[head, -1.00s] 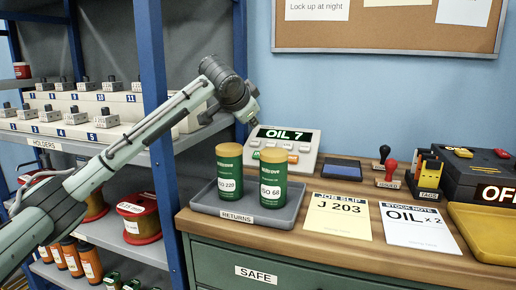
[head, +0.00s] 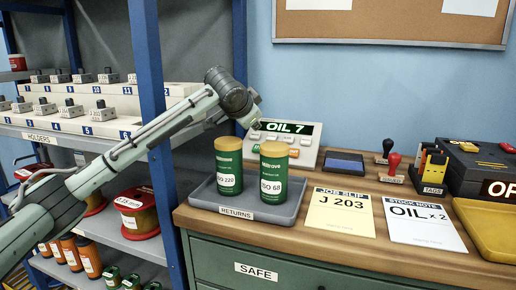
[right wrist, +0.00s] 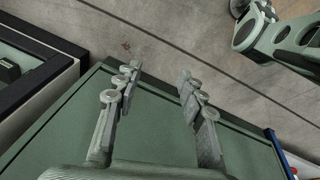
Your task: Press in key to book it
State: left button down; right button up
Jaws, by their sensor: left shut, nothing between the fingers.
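A pale grey keypad unit (head: 306,157) stands at the back of the bench against the wall. Its dark display (head: 290,128) reads "OIL 7". My right gripper (right wrist: 158,80) is open and empty above a green surface in the right wrist view.
Two green oil cans, ISO 220 (head: 228,172) and ISO 68 (head: 272,180), stand in the grey returns tray (head: 240,211) before the keypad. A job slip (head: 341,213), stock note (head: 422,224), ink pad (head: 344,163) and stamps (head: 392,165) lie rightward. A blue shelf post (head: 152,100) stands left.

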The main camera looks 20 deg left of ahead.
aim_at(258, 149)
pick_arm(q)
jog(key=f, duration=0.1)
jog(key=w+f, duration=0.1)
jog(key=f, duration=0.1)
jog(key=shift+w+f, duration=0.4)
jog(key=shift+f, duration=0.25)
pick_arm(e)
jog(key=shift+w+a+r, duration=0.1)
jog(key=shift+w+r, duration=0.75)
jog(key=shift+w, duration=0.05)
jog(key=shift+s+f, duration=0.1)
jog(key=shift+s, duration=0.05)
jog(key=shift+s+a+f, duration=0.1)
jog(key=shift+s+f, duration=0.05)
jog(key=shift+s, duration=0.25)
jog(key=shift+w, duration=0.15)
jog(key=shift+w+r, duration=0.25)
jog(key=shift+w, duration=0.25)
pick_arm(q)
jog(key=shift+w+f, duration=0.1)
jog(key=shift+f, duration=0.05)
pick_arm(e)
jog(key=shift+r, duration=0.1)
